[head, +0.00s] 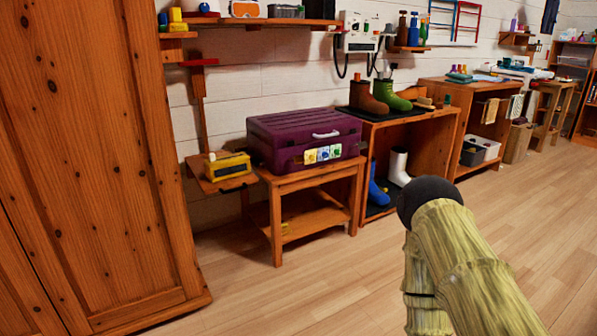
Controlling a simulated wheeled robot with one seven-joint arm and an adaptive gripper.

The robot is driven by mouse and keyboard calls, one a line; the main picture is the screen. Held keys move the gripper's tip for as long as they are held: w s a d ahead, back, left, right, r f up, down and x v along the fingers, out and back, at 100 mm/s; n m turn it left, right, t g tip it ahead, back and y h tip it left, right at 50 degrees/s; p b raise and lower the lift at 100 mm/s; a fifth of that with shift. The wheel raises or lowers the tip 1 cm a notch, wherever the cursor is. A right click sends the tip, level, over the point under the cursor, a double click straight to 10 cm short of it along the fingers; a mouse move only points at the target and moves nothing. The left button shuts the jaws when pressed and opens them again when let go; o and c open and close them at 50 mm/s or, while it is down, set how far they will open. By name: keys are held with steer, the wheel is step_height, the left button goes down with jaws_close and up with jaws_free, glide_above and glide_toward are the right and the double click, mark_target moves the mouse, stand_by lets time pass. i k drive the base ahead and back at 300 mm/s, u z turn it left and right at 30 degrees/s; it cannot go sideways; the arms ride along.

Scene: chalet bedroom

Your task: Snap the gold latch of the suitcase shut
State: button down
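The purple suitcase (280,131) lies flat on a low wooden stand (312,177) against the wall. A pale handle (326,135) and several small coloured patches (323,155) show on its front side. Its lid looks down, but I cannot tell whether it is fully closed. I cannot make out the gold latch or its position at this size. My gripper is not in view. Part of my arm, in a ribbed olive cover with a black rounded end, shows at the lower right, well apart from the suitcase.
A wooden wardrobe (95,150) fills the left. A yellow radio-like box (228,166) sits on a low shelf left of the suitcase. A boot bench (435,133) with boots stands to its right. Open wooden floor (320,275) lies in front.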

mark_target(300, 159)
steer(key=u, duration=0.5)
steer(key=i, duration=1)
steer(key=z, duration=0.15)
